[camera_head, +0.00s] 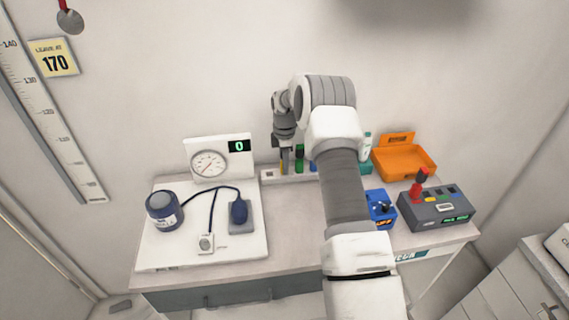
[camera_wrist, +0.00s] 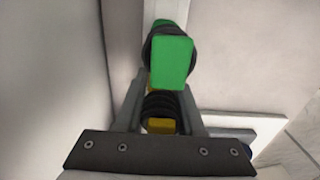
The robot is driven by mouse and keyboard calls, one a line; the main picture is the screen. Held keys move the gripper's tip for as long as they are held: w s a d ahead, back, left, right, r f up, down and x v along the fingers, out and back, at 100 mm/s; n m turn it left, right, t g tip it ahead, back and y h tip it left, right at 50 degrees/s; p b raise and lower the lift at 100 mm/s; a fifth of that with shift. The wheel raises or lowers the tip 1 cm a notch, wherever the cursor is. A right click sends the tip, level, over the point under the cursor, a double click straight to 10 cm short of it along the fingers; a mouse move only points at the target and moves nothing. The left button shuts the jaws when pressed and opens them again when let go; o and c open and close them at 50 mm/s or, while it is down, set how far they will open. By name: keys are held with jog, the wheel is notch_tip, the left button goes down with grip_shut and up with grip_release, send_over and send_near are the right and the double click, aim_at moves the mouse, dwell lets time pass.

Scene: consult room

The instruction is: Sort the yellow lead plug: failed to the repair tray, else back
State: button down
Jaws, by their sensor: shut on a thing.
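My gripper (camera_wrist: 158,100) is shut on the yellow lead plug (camera_wrist: 161,126), which has a black ribbed part between the fingers. In the head view the gripper (camera_head: 284,150) points down at the left end of a pale rack (camera_head: 275,180) by the wall, with the yellow plug (camera_head: 284,162) under it. I cannot tell whether the plug is seated in the rack or just above it. A green plug (camera_head: 299,153) stands close to its right and also shows just beyond the fingers in the wrist view (camera_wrist: 172,60). The orange tray (camera_head: 388,171) is at the back right.
A dark grey box (camera_head: 432,217) with a red-topped part (camera_head: 420,183) and small green display stands front right. A blue box (camera_head: 379,210) is beside it.

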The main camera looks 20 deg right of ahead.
jog(key=shift+c, duration=2.2)
grip_release()
notch_tip(320, 180, up, 17)
jog(key=shift+f+b, duration=0.1)
jog(key=shift+b, duration=0.6)
jog(key=shift+r, duration=0.35)
